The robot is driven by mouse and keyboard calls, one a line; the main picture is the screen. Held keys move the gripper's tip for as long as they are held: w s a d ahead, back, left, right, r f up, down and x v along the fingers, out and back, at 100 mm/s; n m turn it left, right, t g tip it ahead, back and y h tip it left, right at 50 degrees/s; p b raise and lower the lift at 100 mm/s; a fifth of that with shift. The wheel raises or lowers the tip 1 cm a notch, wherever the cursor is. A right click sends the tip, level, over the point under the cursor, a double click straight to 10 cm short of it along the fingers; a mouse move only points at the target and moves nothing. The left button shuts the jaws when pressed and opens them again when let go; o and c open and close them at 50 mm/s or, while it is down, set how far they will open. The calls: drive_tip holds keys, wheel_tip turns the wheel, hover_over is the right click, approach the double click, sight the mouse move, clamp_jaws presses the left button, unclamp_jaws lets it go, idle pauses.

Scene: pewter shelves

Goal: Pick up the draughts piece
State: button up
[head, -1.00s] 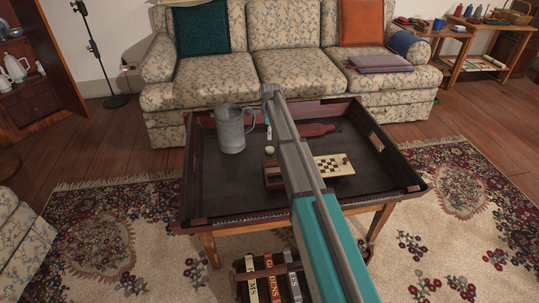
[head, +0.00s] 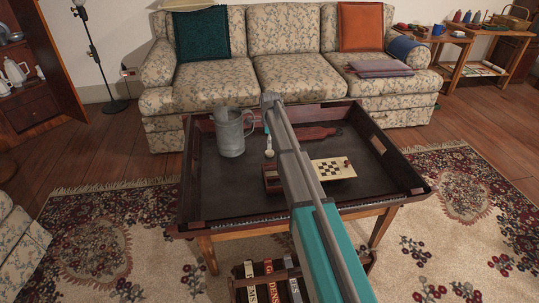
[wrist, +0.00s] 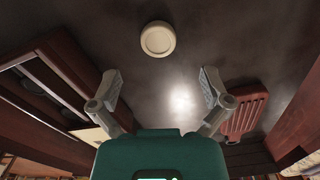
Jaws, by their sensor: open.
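The draughts piece is a cream round disc (wrist: 158,39) lying flat on the dark tray surface in the wrist view. In the head view it is a small pale spot (head: 269,154) right of the mug. My gripper (wrist: 163,82) is open and empty, its two fingers spread apart. The piece lies beyond the fingertips in the wrist view, roughly centred between them and not touched. In the head view my gripper (head: 267,143) hangs just above the piece, partly hidden by my arm.
A pewter mug (head: 230,132) stands left of the piece. A dark red box (head: 271,178) and a chequered board (head: 333,169) lie nearer. A red slotted object (wrist: 246,114) lies to the right. The tray table (head: 411,172) has raised walls.

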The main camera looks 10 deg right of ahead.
sight(271, 152)
drive_tip(key=shift+s+d+f+b, duration=0.1)
drive_tip(key=shift+f+b, duration=2.4)
drive_tip(key=shift+f, duration=0.1)
drive_tip(key=c, duration=0.9)
